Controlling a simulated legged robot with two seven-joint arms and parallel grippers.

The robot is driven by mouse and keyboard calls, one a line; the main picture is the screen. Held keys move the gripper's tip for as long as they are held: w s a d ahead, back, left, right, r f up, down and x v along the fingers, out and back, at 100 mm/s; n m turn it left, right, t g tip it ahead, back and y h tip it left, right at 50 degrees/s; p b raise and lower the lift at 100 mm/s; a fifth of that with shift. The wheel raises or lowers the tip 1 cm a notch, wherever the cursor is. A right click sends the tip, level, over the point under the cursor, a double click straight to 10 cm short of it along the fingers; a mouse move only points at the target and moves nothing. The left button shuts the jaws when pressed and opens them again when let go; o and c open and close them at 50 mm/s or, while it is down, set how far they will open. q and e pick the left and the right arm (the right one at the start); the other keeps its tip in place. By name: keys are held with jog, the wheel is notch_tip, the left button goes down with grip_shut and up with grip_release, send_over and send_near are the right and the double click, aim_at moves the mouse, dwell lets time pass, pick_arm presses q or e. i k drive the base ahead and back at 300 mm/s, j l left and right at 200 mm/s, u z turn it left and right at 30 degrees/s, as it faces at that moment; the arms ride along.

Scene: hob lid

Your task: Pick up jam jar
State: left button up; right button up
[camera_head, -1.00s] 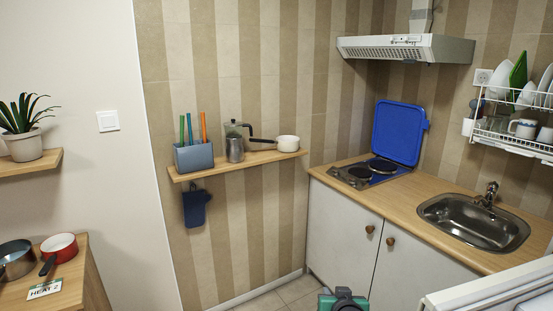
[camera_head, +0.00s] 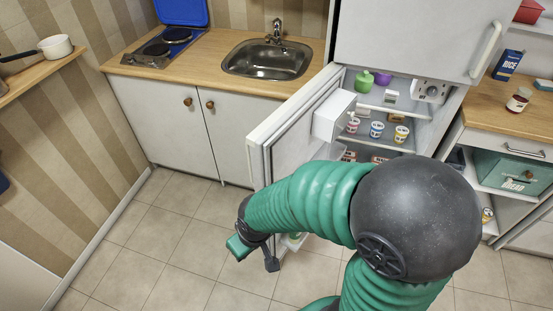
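A small jar with a dark red lid and a pale label (camera_head: 519,99), which looks like the jam jar, stands upright on the wooden counter at the right. My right arm, green and ribbed with a dark round joint, reaches across the middle. Its gripper (camera_head: 254,258) hangs low in front of the open fridge door, far to the left of the jar and apart from it. I see nothing held in it, but its fingers are too unclear to judge. My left gripper is out of view.
The fridge door (camera_head: 289,125) stands open, with several small tubs on the shelf inside. A blue rice box (camera_head: 507,65) stands close to the jar. A green bread box (camera_head: 509,170) sits below the counter. Floor at left is clear.

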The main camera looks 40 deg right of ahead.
aim_at(517, 103)
jog(key=i+j+z, duration=0.1)
jog(key=i, duration=0.4)
jog(key=i+j+z, duration=0.1)
jog(key=i+j, duration=0.2)
jog(key=i, duration=0.15)
jog(key=i+j, duration=0.25)
jog(key=i, duration=0.2)
jog(key=i+j+z, duration=0.15)
jog(key=i, duration=0.35)
jog(key=i+j+z, duration=0.1)
jog(key=z, duration=2.4)
jog(key=k+z, duration=0.1)
jog(key=k, duration=0.6)
jog(key=z, duration=0.2)
jog(key=i+l+z, duration=0.2)
jog(key=z, duration=0.2)
jog(key=i+l+z, duration=0.1)
jog(key=i+z, duration=0.25)
jog(key=i+l+z, duration=0.1)
jog(key=i+z, duration=0.15)
jog(key=z, duration=0.15)
jog(key=i, duration=2.85)
